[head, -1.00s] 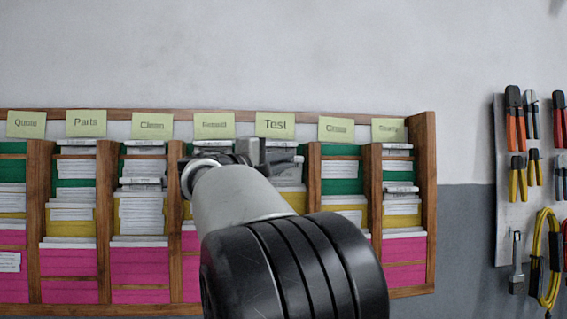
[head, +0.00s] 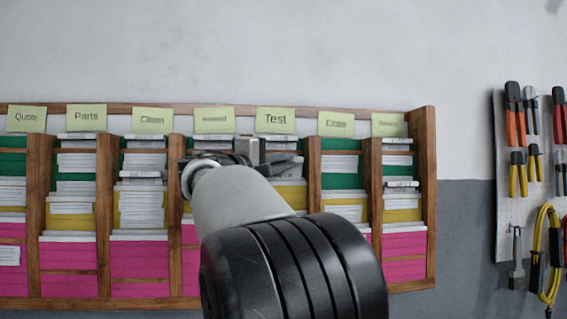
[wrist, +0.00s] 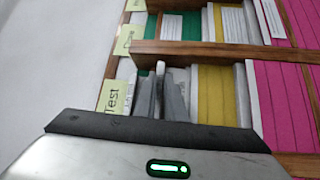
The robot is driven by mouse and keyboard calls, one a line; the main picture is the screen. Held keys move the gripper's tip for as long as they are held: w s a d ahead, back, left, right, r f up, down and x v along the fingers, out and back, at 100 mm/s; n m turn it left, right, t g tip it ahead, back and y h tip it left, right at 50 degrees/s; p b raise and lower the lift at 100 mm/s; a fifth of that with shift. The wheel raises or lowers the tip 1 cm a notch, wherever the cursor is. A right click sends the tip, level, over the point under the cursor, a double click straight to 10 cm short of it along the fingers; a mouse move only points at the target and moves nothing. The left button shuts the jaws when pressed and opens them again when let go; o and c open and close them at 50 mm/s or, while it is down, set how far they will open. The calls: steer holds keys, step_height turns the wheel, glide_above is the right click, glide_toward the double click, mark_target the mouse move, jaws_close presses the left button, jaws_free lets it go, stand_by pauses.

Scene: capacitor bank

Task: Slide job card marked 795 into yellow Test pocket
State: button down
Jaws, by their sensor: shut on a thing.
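The rack column labelled Test (head: 275,120) stands behind my gripper (head: 255,155) in the head view. Its yellow pocket (head: 291,196) shows partly to the right of my arm. In the wrist view the yellow pocket (wrist: 215,92) lies right of my fingers, with white cards beside it. My gripper (wrist: 165,90) is shut on a thin pale card at the upper part of the Test column. Most of the card is hidden by my fingers and hand. The number 795 is not readable in either view, and I cannot tell how far the card is in a pocket.
Wooden dividers (head: 313,185) stand close on both sides of the Test column. Neighbouring columns hold white cards in green, yellow and pink pockets. A tool board (head: 507,200) with pliers and a yellow cable hangs at the far right. The wall above the rack is clear.

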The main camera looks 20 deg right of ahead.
steer(key=shift+w+d+n+y+p, duration=0.1)
steer(key=shift+w+n+y+p, duration=0.25)
steer(key=shift+p, duration=0.9)
steer(key=shift+s+f, duration=0.1)
steer(key=shift+f, duration=0.05)
stand_by(0.3)
steer(key=shift+f+b, duration=0.85)
steer(key=shift+b, duration=0.25)
steer(key=c, duration=1.7)
jaws_free()
steer(key=shift+c, duration=0.2)
